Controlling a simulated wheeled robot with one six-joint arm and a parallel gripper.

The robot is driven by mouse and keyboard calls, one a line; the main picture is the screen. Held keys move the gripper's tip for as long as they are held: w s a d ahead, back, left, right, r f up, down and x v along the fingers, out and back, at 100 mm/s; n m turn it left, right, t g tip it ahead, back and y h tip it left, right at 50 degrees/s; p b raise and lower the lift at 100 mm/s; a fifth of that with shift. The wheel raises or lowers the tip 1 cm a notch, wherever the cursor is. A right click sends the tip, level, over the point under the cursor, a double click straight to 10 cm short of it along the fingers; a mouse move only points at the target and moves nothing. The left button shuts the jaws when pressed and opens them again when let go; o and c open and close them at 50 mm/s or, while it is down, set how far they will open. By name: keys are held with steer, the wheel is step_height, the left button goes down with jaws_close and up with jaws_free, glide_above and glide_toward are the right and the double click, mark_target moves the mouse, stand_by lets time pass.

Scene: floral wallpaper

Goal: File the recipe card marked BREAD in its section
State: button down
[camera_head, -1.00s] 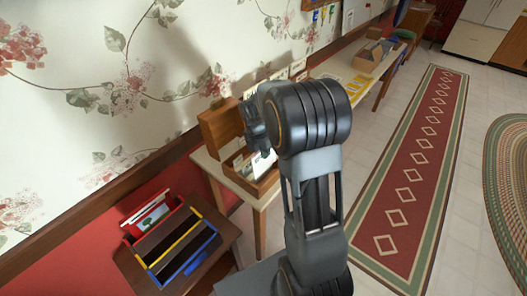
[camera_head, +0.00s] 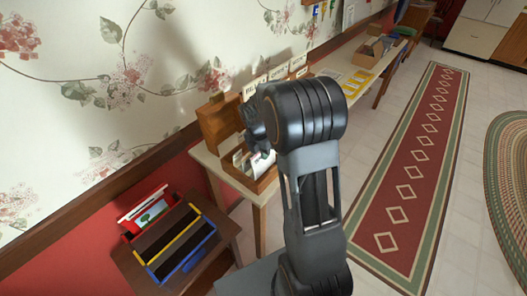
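An open wooden recipe box stands on the near end of the long side table, its brown lid (camera_head: 217,122) raised at the left and its front wall (camera_head: 262,185) facing me. White cards or dividers (camera_head: 245,163) stand inside the box. My gripper (camera_head: 262,150) is over the box, close to the cards. My own dark wrist hides most of the gripper and part of the box, so I cannot tell whether the fingers are open or hold a card. I cannot read BREAD on any card.
Several white label cards (camera_head: 280,73) stand along the wall behind the box. A small brown table (camera_head: 128,262) at lower left holds a tray with yellow and blue edges (camera_head: 208,243) and a red holder (camera_head: 130,228). Yellow cards (camera_head: 358,82) and another box (camera_head: 366,55) lie farther along.

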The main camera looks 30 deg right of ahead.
steer(key=shift+f+b, duration=0.9)
steer(key=shift+f, duration=0.9)
steer(key=c, duration=1.2)
jaws_free()
steer(key=shift+s, duration=0.1)
steer(key=shift+c, duration=0.2)
steer(key=shift+r, duration=0.25)
step_height(320, 180, up, 13)
steer(key=a, duration=0.2)
steer(key=shift+w, duration=0.35)
